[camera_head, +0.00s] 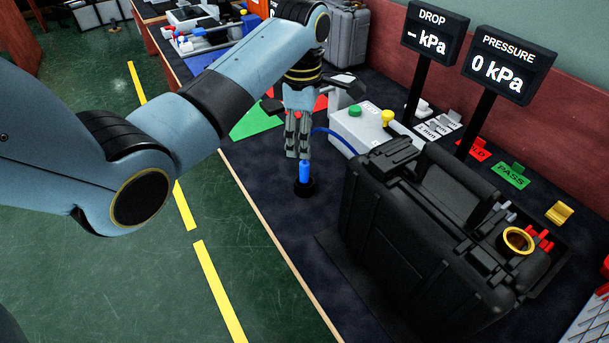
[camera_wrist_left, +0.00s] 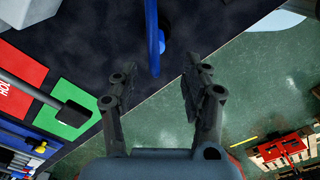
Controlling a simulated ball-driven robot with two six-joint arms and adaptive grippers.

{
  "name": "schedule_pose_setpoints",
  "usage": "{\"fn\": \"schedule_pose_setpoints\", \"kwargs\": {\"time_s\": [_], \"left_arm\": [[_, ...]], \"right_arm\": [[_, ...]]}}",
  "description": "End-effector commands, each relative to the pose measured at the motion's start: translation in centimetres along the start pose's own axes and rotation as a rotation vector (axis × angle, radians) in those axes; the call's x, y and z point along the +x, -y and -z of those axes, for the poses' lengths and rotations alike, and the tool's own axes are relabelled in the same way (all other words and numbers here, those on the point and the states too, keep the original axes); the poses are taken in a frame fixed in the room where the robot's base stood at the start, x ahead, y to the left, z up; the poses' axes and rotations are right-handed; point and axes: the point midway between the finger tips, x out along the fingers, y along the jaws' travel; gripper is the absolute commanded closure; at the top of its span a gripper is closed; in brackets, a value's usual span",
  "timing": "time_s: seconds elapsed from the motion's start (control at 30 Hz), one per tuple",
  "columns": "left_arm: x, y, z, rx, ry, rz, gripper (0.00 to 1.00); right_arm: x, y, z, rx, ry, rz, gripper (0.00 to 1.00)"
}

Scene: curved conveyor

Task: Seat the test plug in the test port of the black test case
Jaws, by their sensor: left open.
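The test plug (camera_head: 305,172) is blue and stands upright in a small dark round holder (camera_head: 304,188) on the dark bench mat. A blue hose (camera_head: 338,139) runs toward it from a grey box. My left gripper (camera_head: 298,153) points down just above the plug, its fingers apart and empty. In the left wrist view, a blue part (camera_wrist_left: 153,40), plug or hose, shows ahead of the open fingers (camera_wrist_left: 157,78). The black test case (camera_head: 375,240) stands upright to the right; the yellow-ringed test port (camera_head: 518,240) is on its top. My right gripper is not in view.
The grey box (camera_head: 360,128) with green and yellow knobs sits behind the case. PRESSURE (camera_head: 507,65) and DROP (camera_head: 435,30) displays stand on posts at the back. A green PASS tag (camera_head: 511,175) lies beyond the case. The bench edge is close left of the plug.

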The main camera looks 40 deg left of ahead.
Motion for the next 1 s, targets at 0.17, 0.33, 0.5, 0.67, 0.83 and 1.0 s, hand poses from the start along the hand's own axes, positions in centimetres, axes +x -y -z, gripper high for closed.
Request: {"fn": "schedule_pose_setpoints", "kwargs": {"time_s": [0.17, 0.33, 0.5, 0.67, 0.83, 1.0], "left_arm": [[3.3, 0.1, 0.0, -0.005, -0.001, 0.004, 0.53], [4.8, 0.0, 0.0, -0.004, -0.001, 0.002, 0.53], [7.0, -0.3, -0.2, -0.003, -0.001, 0.003, 0.53], [9.4, -0.4, -0.3, -0.002, -0.001, 0.003, 0.53], [10.1, -0.4, -0.3, -0.002, 0.0, 0.001, 0.53], [10.0, -0.4, -0.3, -0.002, 0.0, 0.0, 0.55]], "right_arm": [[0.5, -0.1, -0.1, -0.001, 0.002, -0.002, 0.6], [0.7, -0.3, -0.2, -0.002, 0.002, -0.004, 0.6], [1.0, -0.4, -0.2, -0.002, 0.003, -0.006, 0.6], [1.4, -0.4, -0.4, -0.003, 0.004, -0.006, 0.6], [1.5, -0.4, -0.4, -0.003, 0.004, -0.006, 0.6], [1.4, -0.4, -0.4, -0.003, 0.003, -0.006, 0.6]]}}
